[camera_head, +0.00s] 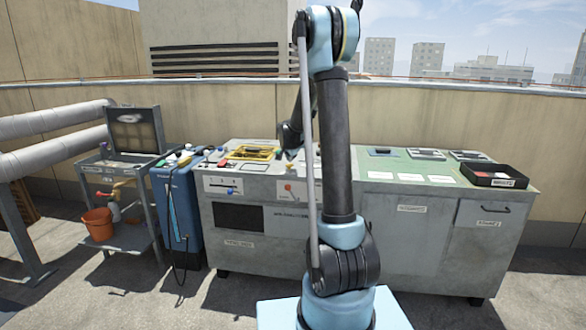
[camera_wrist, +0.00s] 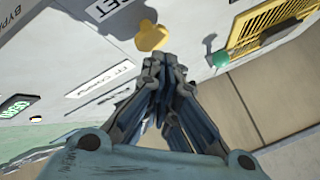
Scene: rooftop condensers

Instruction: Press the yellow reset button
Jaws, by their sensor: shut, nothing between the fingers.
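The yellow button (camera_wrist: 150,36) shows in the wrist view, mushroom-shaped, on a pale grey panel beside a label (camera_wrist: 105,8) whose visible letters end in "ET". My gripper (camera_wrist: 163,60) is shut and empty, its fingertips just below the button in the picture. I cannot tell whether they touch it. In the head view my gripper (camera_head: 289,136) is over the back of the grey console (camera_head: 265,223), partly hidden by my arm. I cannot make out the yellow button there.
In the wrist view a green knob (camera_wrist: 220,58) and a yellow grille (camera_wrist: 275,25) lie to the right. In the head view a black tray (camera_head: 494,177) sits on the right counter. A cart (camera_head: 125,240) with an orange bucket (camera_head: 97,224) stands left.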

